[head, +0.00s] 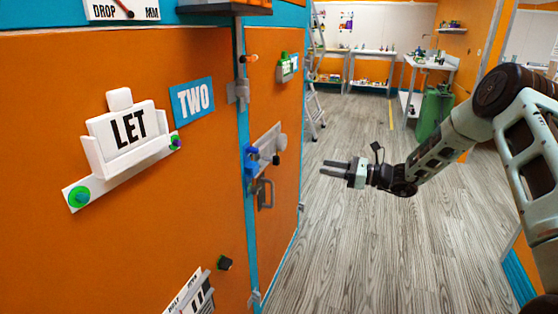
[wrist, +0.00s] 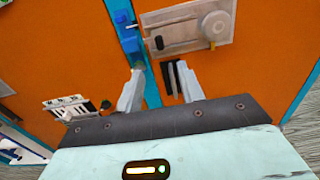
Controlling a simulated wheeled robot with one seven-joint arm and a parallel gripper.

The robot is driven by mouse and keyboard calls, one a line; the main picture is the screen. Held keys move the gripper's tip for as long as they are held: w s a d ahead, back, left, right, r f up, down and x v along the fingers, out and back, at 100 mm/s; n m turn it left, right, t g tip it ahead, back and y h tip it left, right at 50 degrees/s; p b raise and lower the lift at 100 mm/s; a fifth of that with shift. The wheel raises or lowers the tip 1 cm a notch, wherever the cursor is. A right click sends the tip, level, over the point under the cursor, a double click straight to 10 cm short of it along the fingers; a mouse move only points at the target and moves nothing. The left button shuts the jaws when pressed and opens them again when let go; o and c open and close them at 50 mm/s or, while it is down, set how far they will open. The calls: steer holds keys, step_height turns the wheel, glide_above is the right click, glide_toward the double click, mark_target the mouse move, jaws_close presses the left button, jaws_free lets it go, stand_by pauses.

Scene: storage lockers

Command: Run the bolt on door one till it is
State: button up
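A grey bolt plate (head: 266,143) with a round disc and a small black knob (head: 276,160) is on the narrow orange door (head: 276,95) right of the teal post. A blue catch (head: 251,160) sits at its left, on the post. I cannot tell whether the bolt is inside the catch. No number is readable on this door; the wide door at left carries the sign TWO (head: 193,101). The bolt plate (wrist: 188,28) and catch (wrist: 128,38) also show in the wrist view, beyond my fingertips. My gripper (head: 336,168) is open and empty, apart from the bolt.
A dark pull handle (head: 265,194) is below the bolt, near my right finger in the wrist view. A white LET panel (head: 129,130) juts from the left door. Floor beyond my gripper is clear; a ladder (head: 312,90) and green cylinder (head: 434,115) stand farther back.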

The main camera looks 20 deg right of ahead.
mark_target(279, 159)
steer(key=x, duration=1.6)
steer(key=shift+s+a+f, duration=0.1)
steer(key=shift+c, duration=0.4)
